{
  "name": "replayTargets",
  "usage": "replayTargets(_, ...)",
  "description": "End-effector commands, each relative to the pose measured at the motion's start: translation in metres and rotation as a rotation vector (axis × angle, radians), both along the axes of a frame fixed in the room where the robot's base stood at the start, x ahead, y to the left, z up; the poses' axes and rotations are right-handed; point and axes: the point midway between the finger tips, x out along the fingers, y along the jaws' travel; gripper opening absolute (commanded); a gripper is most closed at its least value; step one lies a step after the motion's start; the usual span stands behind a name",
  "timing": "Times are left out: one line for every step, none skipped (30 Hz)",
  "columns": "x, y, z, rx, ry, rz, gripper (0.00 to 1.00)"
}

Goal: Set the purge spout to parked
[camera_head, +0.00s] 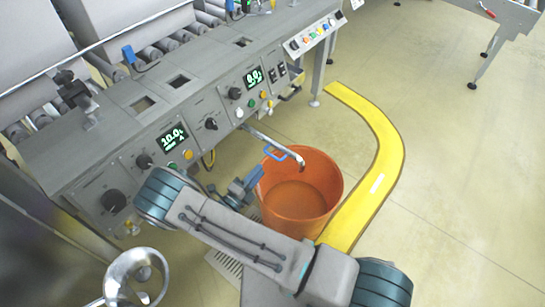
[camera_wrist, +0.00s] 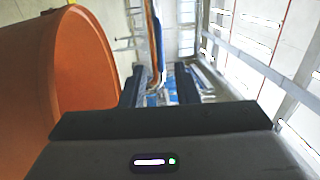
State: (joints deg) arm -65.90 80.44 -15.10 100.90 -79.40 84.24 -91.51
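The purge spout (camera_head: 282,143) is a grey metal pipe that comes out of the machine's front panel. Its bent-down end hangs over the orange bucket (camera_head: 326,190). A blue loop handle (camera_head: 273,154) is on the spout, above the bucket's left rim. My gripper (camera_head: 254,176) is low beside the bucket's left side, below and left of the handle. In the wrist view my gripper (camera_wrist: 158,85) has its two dark fingers apart. A thin blue and orange upright strip (camera_wrist: 157,42) shows beyond the gap; I cannot tell whether it is the handle.
The bucket wall (camera_wrist: 75,75) is close on the left in the wrist view. The panel (camera_head: 205,122) with knobs and displays runs above my arm. A yellow floor strip (camera_head: 385,140) curves right of the bucket.

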Motion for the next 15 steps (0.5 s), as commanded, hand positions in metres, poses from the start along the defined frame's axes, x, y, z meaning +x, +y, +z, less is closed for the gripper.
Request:
replayTargets(0.01, -0.008, 0.001, 0.0, -0.003, -0.004, 0.28)
replayTargets(0.015, -0.012, 0.002, 0.0, -0.003, -0.004, 0.28)
replayTargets(0.021, -0.017, 0.003, 0.001, 0.0, -0.004, 0.28)
replayTargets(0.026, -0.021, 0.004, 0.0, -0.001, -0.005, 0.28)
replayTargets(0.031, -0.025, 0.005, 0.0, -0.001, -0.004, 0.28)
replayTargets(0.037, -0.029, 0.006, 0.0, -0.001, -0.004, 0.28)
replayTargets(0.041, -0.032, 0.007, 0.001, 0.0, -0.004, 0.28)
replayTargets(0.045, -0.035, 0.008, 0.0, 0.0, -0.003, 0.28)
replayTargets(0.049, -0.039, 0.009, 0.001, -0.001, -0.003, 0.28)
replayTargets(0.053, -0.041, 0.01, 0.001, -0.001, -0.004, 0.28)
replayTargets(0.055, -0.043, 0.01, 0.001, -0.001, -0.003, 0.28)
replayTargets(0.058, -0.045, 0.011, 0.002, 0.0, -0.002, 0.28)
replayTargets(0.06, -0.046, 0.011, 0.002, 0.0, -0.002, 0.28)
replayTargets(0.062, -0.048, 0.012, 0.002, 0.001, -0.002, 0.28)
replayTargets(0.064, -0.049, 0.012, 0.002, 0.0, -0.002, 0.28)
